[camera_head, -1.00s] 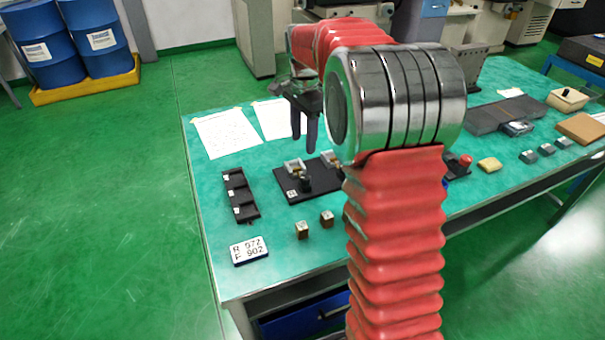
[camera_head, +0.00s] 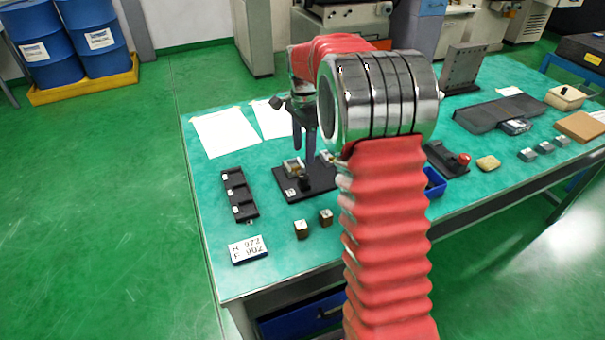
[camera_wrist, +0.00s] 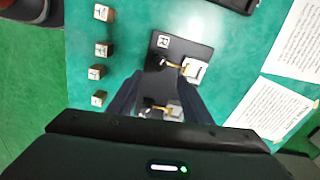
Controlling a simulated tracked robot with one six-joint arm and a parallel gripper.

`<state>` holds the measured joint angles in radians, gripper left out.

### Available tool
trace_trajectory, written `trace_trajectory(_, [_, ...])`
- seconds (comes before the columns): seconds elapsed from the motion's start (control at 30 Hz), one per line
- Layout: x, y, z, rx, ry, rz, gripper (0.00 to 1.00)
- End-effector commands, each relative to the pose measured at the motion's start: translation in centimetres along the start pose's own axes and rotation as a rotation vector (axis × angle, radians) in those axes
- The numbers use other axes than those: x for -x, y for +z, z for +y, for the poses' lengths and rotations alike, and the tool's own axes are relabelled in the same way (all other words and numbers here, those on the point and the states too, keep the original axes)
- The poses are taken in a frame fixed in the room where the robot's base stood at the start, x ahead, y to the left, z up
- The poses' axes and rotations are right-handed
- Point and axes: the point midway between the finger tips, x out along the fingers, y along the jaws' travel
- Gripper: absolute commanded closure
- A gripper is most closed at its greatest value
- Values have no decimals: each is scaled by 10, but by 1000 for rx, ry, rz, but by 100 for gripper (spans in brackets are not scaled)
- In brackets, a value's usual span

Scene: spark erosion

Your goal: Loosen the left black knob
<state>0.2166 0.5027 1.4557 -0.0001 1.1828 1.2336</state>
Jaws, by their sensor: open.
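A black plate (camera_head: 284,179) with a label carries two clamps holding light blocks, each with a black knob. The left black knob (camera_head: 304,182) stands in front of the left clamp (camera_head: 293,167). In the wrist view this knob (camera_wrist: 153,63) is the upper one, nearer the label; the other knob (camera_wrist: 147,102) is lower, between my fingers in the picture. My gripper (camera_head: 305,154) is open and empty, pointing down above the back of the plate. In the wrist view its fingers (camera_wrist: 157,88) are spread apart. My arm hides the plate's right part in the head view.
A black slotted rack (camera_head: 238,195) lies left of the plate. Small brown blocks (camera_head: 301,229) and a number display (camera_head: 248,250) lie in front. Paper sheets (camera_head: 225,132) lie behind. A blue bin (camera_head: 435,182) stands to the right, partly behind my arm.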

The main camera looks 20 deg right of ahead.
Motion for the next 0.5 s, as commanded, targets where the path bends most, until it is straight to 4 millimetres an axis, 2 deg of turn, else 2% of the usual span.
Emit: trace_trajectory(0.5, [-80, 0, 1, 0, 2, -1, 55])
